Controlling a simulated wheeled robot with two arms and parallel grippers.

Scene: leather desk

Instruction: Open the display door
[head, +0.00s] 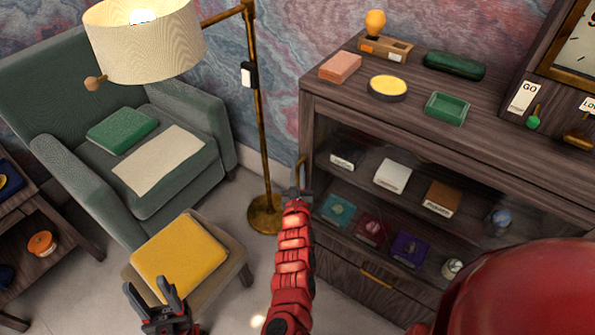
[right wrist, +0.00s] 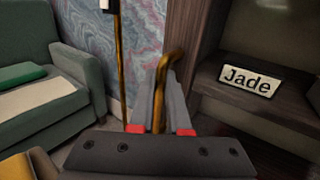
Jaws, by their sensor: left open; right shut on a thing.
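The display door (head: 415,158) is a glass front on the dark wood cabinet (head: 312,104), with small labelled items behind it. It looks shut or nearly so; I cannot tell if there is a small gap. Its brass handle (head: 300,172) stands upright at the door's left edge. My right gripper (head: 298,192) is shut on the handle, low on its bar. In the right wrist view the hooked top of the handle (right wrist: 172,58) rises above the fingers (right wrist: 157,105). My left gripper (head: 163,298) is open and empty, low in front of the yellow cushion.
A yellow-cushioned stool (head: 180,255), a green armchair (head: 150,160) and a brass floor lamp (head: 262,120) stand to the left. A drawer (head: 365,280) with a brass pull lies below the door. Several small items sit on the cabinet top. Some floor is free before the cabinet.

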